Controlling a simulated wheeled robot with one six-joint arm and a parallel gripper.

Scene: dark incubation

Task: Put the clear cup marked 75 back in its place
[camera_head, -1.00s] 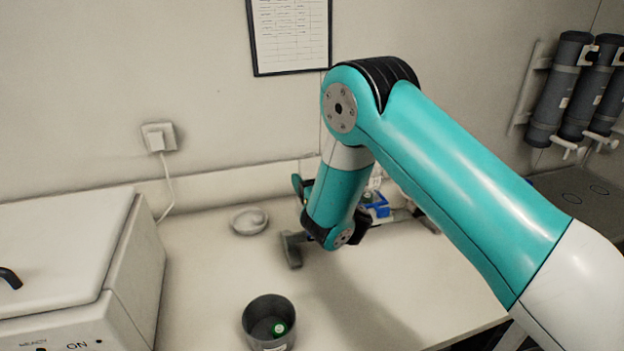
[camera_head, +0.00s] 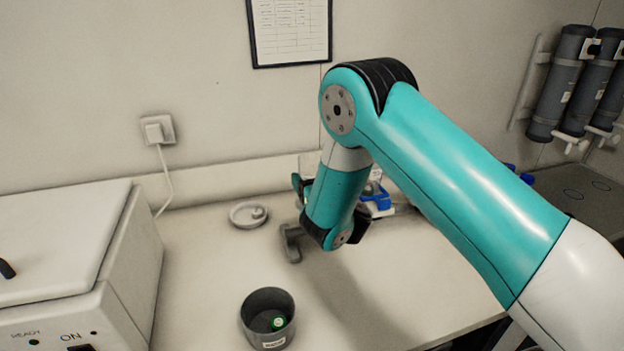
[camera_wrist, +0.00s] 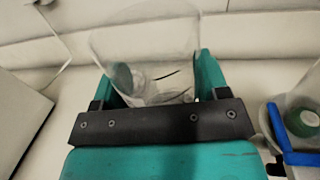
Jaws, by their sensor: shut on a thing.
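A clear cup (camera_wrist: 145,45) stands between the two teal fingers of my gripper (camera_wrist: 160,78) in the wrist view. The gripper is shut on it. The cup has a dark line on its wall, but no number can be read. Through the cup I see a blurred round grey shape and a pale dish-like shape. In the head view my gripper (camera_head: 306,190) is mostly hidden behind my own arm, above the back of the counter. I cannot clearly make out the cup there. The cup's place cannot be identified.
A grey pot (camera_head: 267,305) with a green-topped item inside stands at the front. A pale dish (camera_head: 248,214) lies at the back. A white box unit (camera_head: 70,250) stands left. A blue-framed holder (camera_head: 376,200) is partly behind my arm. The counter's middle is clear.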

